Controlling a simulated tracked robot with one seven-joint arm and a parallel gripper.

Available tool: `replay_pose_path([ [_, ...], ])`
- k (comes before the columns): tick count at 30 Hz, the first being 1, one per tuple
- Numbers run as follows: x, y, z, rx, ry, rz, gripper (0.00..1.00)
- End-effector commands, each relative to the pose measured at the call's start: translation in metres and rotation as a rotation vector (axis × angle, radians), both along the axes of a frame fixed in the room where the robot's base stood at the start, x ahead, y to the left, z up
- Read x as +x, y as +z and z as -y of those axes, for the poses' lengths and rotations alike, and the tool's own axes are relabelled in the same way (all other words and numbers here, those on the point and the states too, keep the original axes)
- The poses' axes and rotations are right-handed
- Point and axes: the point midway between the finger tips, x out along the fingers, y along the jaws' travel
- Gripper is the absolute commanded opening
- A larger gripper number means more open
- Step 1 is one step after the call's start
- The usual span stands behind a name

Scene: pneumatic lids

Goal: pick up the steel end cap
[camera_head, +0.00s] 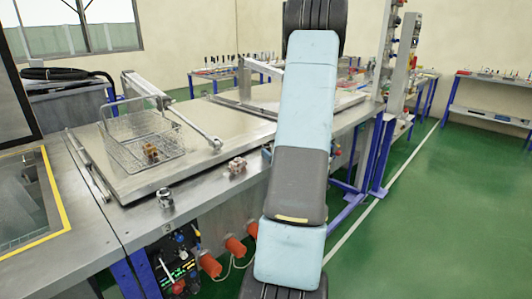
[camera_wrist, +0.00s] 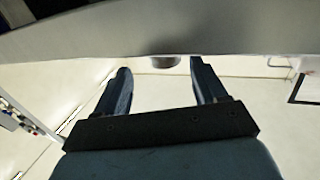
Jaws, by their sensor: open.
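A small steel cylindrical piece (camera_head: 165,198), which looks like the steel end cap, stands on the front strip of the metal worktop in the head view, left of my arm. My gripper (camera_wrist: 160,80) shows in the wrist view with its two dark fingers apart and nothing between them. A small grey rounded thing (camera_wrist: 165,61) shows beyond the fingertips, against the edge of a grey surface; I cannot tell what it is. My arm crosses the middle of the head view, and my gripper does not show there.
A wire basket (camera_head: 133,155) holding a brass-coloured piece (camera_head: 150,153) stands on a large metal lid (camera_head: 215,150). A pinkish metal fitting (camera_head: 237,166) lies right of the steel piece. Orange knobs (camera_head: 210,265) stick out below the worktop edge. Green floor (camera_head: 425,220) is clear at right.

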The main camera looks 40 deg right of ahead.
Motion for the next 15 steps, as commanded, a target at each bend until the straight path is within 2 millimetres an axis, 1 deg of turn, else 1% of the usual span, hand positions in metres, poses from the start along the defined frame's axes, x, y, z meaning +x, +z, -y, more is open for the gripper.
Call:
replay_pose_path([
  [5,0.007,0.000,0.001,0.001,-0.001,0.000,0.71],
  [8,0.014,0.001,0.001,0.000,0.000,0.000,0.71],
  [13,0.036,0.003,0.001,0.000,0.002,0.000,0.71],
  [15,0.046,0.002,0.004,0.001,0.000,0.000,0.71],
])
